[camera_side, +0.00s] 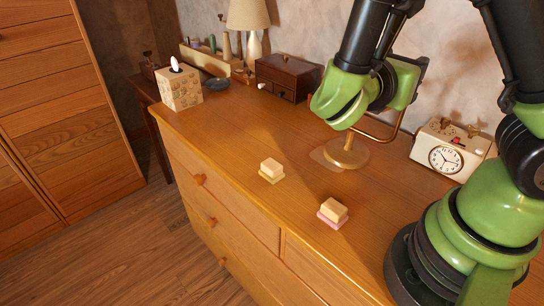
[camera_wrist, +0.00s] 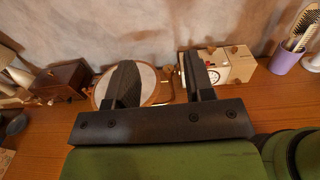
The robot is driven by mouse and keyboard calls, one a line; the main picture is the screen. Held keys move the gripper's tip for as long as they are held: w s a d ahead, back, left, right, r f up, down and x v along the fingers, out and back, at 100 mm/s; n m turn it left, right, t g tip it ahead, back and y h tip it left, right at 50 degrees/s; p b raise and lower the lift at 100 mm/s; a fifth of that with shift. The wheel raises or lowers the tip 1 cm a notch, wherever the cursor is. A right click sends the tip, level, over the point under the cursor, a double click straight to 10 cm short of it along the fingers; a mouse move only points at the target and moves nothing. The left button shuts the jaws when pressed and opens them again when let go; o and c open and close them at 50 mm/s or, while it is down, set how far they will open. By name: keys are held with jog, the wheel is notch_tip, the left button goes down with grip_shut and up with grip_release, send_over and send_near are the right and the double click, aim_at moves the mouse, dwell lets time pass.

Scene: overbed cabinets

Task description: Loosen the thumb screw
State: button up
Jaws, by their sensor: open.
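A round mirror (camera_wrist: 148,78) in a wooden frame shows in the wrist view, partly covered by my left finger. In the side view its round wooden base (camera_side: 346,154) and curved brass arm (camera_side: 377,138) show below my wrist; the mirror itself is hidden. A small brass-coloured part (camera_wrist: 168,73) at the mirror's right edge may be the thumb screw, but it is too small to tell. My gripper (camera_wrist: 158,64) is open, its dark fingers spread in front of the mirror with that small part between them. Nothing is gripped. In the side view the fingers are hidden behind my wrist.
A cream clock radio (camera_side: 450,150) stands right of the mirror. A dark drawer box (camera_side: 287,76), lamp (camera_side: 250,25) and tissue box (camera_side: 180,88) stand to the left. Two small block stacks (camera_side: 271,170) (camera_side: 333,212) sit near the front edge. A purple cup (camera_wrist: 285,60) holds brushes.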

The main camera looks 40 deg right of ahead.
notch_tip(320, 180, up, 10)
jog(key=s+m+g+y, duration=0.1)
jog(key=s+a+f+m+y, duration=0.1)
jog(key=s+f+m+y, duration=0.45)
jog(key=m+y, duration=0.45)
jog(key=w+a+r+m+t+y, duration=0.1)
jog(key=a+r+m+t+y, duration=0.5)
jog(key=a+m+y, duration=0.4)
jog(key=n+g+h, duration=0.3)
jog(key=g, duration=0.2)
send_over(272, 164)
notch_tip(272, 164, down, 23)
notch_tip(272, 164, down, 10)
jog(key=shift+f, duration=0.25)
